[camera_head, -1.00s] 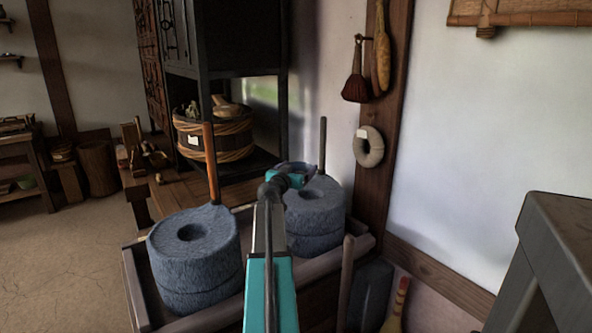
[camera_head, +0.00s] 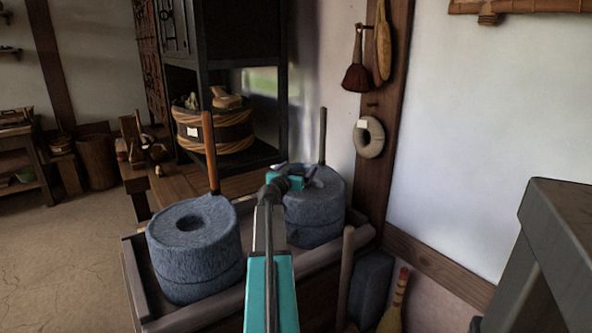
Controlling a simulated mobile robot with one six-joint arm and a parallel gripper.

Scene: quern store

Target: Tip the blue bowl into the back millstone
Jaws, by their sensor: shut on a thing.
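The back millstone (camera_head: 316,217) is a blue-grey stone cylinder at the right rear of the wooden trough, with an upright handle behind it. My gripper (camera_head: 304,180) is over its top, at the end of my teal and grey arm. It is shut on the blue bowl (camera_head: 316,174), which shows as a small grey-blue shape just past the teal gripper body and looks tilted. The gripper and arm hide most of the bowl, the millstone's hole and part of its top. I cannot see what is in the bowl.
The front millstone (camera_head: 194,252), with an open centre hole and an orange-brown upright handle (camera_head: 210,150), stands left in the trough (camera_head: 205,318). A dark shelf with a wooden tub (camera_head: 214,133) is behind. A grey table (camera_head: 562,225) stands at right.

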